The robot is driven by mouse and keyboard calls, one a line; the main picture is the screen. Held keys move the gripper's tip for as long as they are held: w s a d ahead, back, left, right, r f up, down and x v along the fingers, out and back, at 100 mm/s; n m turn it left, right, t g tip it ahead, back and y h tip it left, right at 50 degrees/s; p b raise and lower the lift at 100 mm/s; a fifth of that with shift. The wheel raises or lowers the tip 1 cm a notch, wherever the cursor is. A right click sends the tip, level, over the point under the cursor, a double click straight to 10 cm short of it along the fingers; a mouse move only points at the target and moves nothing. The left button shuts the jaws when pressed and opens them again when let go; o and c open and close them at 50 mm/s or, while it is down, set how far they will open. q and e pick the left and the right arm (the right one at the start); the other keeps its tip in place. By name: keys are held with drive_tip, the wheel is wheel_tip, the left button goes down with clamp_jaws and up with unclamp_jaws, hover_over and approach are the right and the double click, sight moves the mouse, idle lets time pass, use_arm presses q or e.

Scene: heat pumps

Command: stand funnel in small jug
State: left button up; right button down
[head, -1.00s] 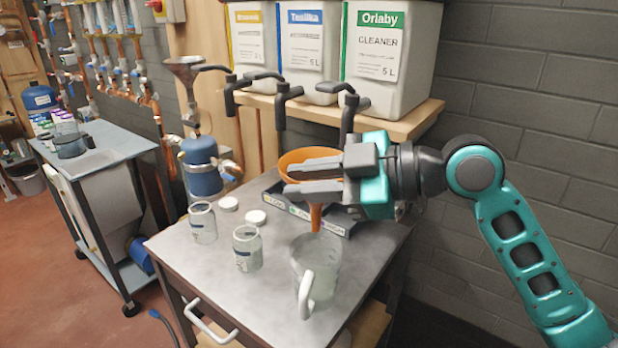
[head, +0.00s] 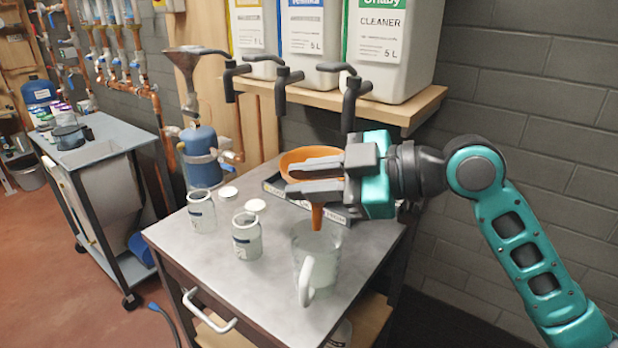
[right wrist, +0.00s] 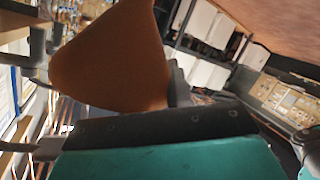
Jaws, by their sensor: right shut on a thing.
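An orange funnel (head: 306,157) is held in my right gripper (head: 312,178), whose two dark fingers are shut on it. Its spout points down at the mouth of a clear jug (head: 318,268) with a white handle, on the metal table. In the head view the spout tip overlaps the jug's rim; I cannot tell whether it is inside or just above. The funnel also fills part of the right wrist view (right wrist: 112,60). My left gripper is not in view.
Two glass jars (head: 247,236) and two white lids (head: 256,205) are on the metal table (head: 205,268), left of the jug. A dark labelled tray (head: 274,189) lies behind the jug. Cleaner canisters (head: 385,60) stand on a wooden shelf above, with dark spouts hanging over the table.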

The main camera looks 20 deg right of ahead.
drive_tip(key=shift+f, duration=0.15)
idle(0.5)
drive_tip(key=shift+f, duration=0.2)
drive_tip(key=shift+f+b, duration=1.2)
drive_tip(key=shift+f, duration=0.05)
drive_tip(key=shift+f, duration=0.2)
drive_tip(key=shift+f+b, duration=0.95)
drive_tip(key=shift+f, duration=0.1)
drive_tip(key=shift+f+b, duration=0.3)
drive_tip(key=shift+f+b, duration=0.7)
drive_tip(key=shift+f, duration=0.2)
drive_tip(key=shift+f, duration=0.3)
drive_tip(key=shift+f+b, duration=0.85)
drive_tip(key=shift+b, duration=0.05)
